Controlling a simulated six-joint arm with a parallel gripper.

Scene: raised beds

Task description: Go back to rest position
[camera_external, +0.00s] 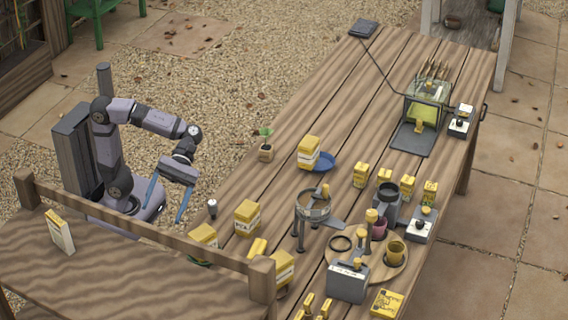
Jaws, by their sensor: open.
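My gripper (168,198) is open, with two blue fingers spread apart and pointing down. Nothing shows between the fingers. It hangs beside the left edge of the long wooden table (345,85), over the gravel side near my base. My arm is folded, with its elbow raised and its forearm reaching right and then down.
A wooden rail (140,228) runs in front of my base. The table's far left is mostly clear.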

